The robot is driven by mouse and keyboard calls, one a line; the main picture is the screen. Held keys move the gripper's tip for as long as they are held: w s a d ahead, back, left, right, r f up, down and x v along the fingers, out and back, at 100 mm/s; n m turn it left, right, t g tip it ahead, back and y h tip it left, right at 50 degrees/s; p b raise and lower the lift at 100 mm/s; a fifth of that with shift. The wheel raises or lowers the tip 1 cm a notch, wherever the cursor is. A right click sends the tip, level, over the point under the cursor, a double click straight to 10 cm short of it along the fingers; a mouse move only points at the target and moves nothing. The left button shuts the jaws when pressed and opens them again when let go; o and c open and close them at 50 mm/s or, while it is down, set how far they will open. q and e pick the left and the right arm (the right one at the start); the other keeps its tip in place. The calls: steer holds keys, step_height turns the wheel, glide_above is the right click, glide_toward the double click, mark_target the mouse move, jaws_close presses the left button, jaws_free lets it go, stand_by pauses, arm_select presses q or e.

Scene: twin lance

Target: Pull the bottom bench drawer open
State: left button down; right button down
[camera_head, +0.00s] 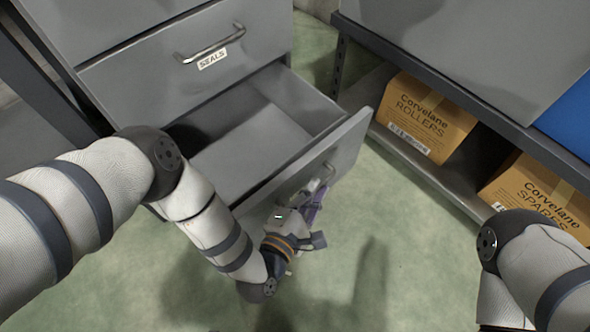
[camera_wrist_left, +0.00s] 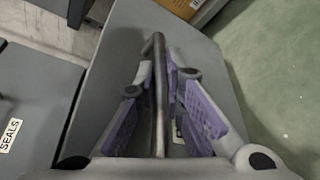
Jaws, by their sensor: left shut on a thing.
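The bottom bench drawer (camera_head: 345,142) is pulled part way out of the grey cabinet in the head view, and its inside looks empty. My left gripper (camera_head: 316,190) is at the drawer's front face, shut on its bar handle (camera_head: 327,172). In the left wrist view the metal handle (camera_wrist_left: 159,90) runs between the purple finger pads of my left gripper (camera_wrist_left: 165,85). The gripper covers part of the handle. My right arm shows at the lower right of the head view, but its gripper is out of the picture.
Above is a closed drawer labelled SEALS (camera_head: 212,58). To the right, a low shelf holds a Corvelane ROLLERS box (camera_head: 425,115) and a Corvelane SPARES box (camera_head: 540,190). Green floor (camera_head: 400,270) in front of the drawer is clear.

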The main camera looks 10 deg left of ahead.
arm_select(q)
steer(key=shift+s+d, duration=0.7)
steer(key=shift+d, duration=0.2)
steer(key=c, duration=1.7)
jaws_free()
step_height(320, 180, up, 10)
steer(key=shift+r, duration=0.1)
